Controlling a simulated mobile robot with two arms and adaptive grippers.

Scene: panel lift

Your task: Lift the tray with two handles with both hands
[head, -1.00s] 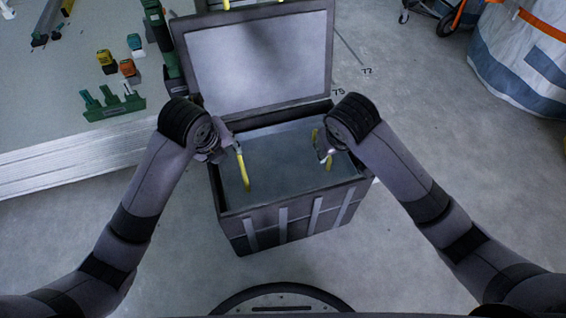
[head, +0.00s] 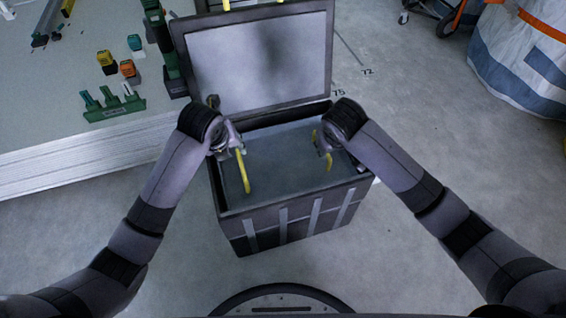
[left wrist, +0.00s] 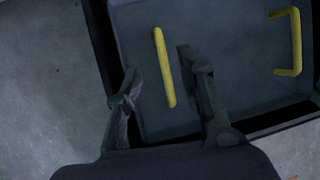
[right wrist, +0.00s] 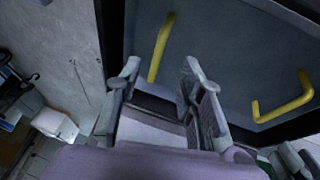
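The tray is a grey-blue panel (head: 285,160) with two yellow handles, lying inside a dark open box. The left handle (head: 243,172) and right handle (head: 329,158) stand near its two sides. My left gripper (head: 230,140) is open above the left handle. In the left wrist view that handle (left wrist: 163,67) shows between the spread fingers (left wrist: 157,80), with no clear contact. My right gripper (head: 322,142) is open at the right handle. In the right wrist view this handle (right wrist: 160,48) appears between the open fingertips (right wrist: 163,68); whether they touch is unclear.
The box (head: 290,222) has high dark walls around the tray, and its lid (head: 262,65) stands open behind. A light platform (head: 60,135) with tools lies at the left. A white-blue bag (head: 520,60) stands at the far right.

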